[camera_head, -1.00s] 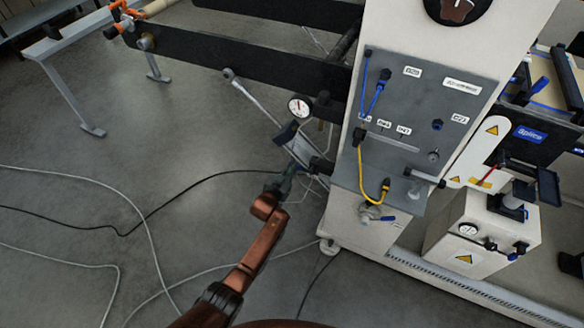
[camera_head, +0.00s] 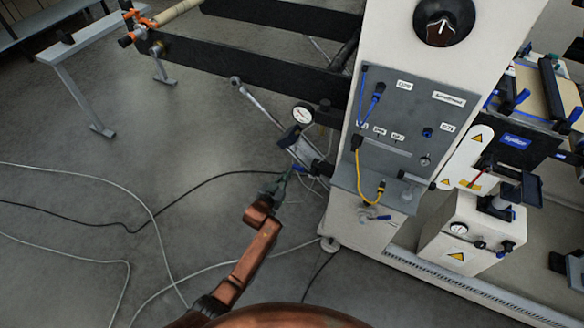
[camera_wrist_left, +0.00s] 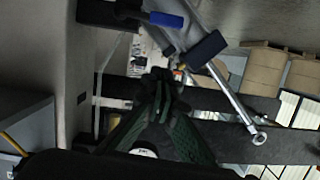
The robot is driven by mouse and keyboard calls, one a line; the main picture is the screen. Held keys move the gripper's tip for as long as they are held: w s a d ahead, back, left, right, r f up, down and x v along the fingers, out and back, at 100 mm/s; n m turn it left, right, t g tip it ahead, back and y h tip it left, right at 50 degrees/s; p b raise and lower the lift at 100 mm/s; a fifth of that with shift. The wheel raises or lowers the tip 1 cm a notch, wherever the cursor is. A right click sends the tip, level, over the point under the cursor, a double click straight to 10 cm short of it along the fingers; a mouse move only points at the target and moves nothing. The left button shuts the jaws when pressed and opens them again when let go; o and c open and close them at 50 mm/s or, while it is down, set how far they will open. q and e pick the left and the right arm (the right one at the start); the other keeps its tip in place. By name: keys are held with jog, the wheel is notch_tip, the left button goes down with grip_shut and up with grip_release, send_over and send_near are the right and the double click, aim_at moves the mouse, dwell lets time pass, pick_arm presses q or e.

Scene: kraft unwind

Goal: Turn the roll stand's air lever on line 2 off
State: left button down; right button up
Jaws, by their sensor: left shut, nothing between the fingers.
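A blue-handled lever (camera_head: 299,169) sits on the left side of the white machine cabinet, below a round gauge (camera_head: 302,115). In the left wrist view the blue handle (camera_wrist_left: 165,19) points right from a dark valve body, near the top. My left gripper (camera_head: 284,181) is shut and empty, just below and left of the handle in the head view. In the left wrist view its dark green fingers (camera_wrist_left: 160,78) meet below the handle, apart from it in the picture. No line number is readable at this lever. My right gripper is out of view.
The cabinet front (camera_head: 400,130) carries a grey panel with blue and yellow hoses. Another blue handle (camera_head: 380,217) is under the panel. A metal rod (camera_head: 262,103) slants beside the gauge. Cables (camera_head: 150,215) lie on the open floor to the left.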

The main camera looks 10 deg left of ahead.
pick_arm(q)
jog(key=shift+v, duration=1)
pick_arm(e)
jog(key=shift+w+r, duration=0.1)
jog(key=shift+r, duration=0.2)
pick_arm(q)
jog(key=shift+w+f, duration=0.1)
